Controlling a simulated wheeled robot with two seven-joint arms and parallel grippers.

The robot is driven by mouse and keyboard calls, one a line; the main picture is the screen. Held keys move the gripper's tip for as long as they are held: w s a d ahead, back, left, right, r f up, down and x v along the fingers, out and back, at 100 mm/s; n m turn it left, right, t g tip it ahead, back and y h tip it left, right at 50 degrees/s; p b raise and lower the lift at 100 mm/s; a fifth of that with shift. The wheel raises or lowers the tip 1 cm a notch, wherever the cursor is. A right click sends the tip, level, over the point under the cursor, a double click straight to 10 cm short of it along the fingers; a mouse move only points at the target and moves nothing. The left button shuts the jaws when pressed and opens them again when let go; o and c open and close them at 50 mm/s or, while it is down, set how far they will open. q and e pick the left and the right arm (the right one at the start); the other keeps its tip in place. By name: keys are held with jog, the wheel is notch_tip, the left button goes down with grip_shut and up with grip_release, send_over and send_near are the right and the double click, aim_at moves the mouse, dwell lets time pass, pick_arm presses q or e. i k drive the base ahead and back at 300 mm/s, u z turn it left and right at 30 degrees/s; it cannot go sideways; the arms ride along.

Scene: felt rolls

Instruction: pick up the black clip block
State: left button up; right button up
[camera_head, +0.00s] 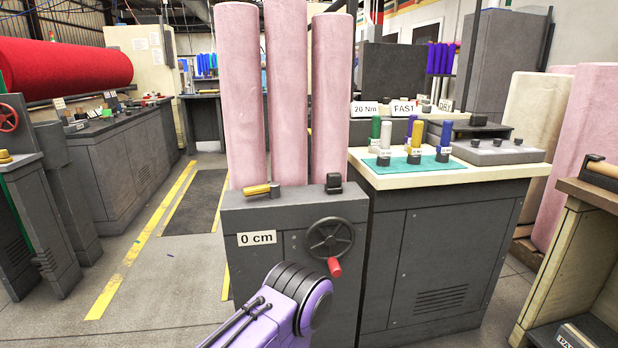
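A small black block (333,183), which looks like the clip block, stands on top of the grey cabinet (292,204), near its right end and in front of the pink rolls. A yellow-handled piece with a black end (262,190) lies to its left on the same top. Nothing is touching the black block from above. A purple and black link of my own arm shows at the bottom centre, in front of the cabinet. Neither of my grippers shows.
Tall pink rolls (288,90) stand behind the block. The cabinet front has a handwheel (330,237) with a red knob and a "0 cm" label (257,239). At right, a counter (455,180) holds coloured spools on a teal mat (400,165). Open floor lies left.

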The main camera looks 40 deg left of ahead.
aim_at(333, 180)
jog(key=u, duration=0.7)
jog(key=i, duration=0.7)
jog(key=u, duration=0.75)
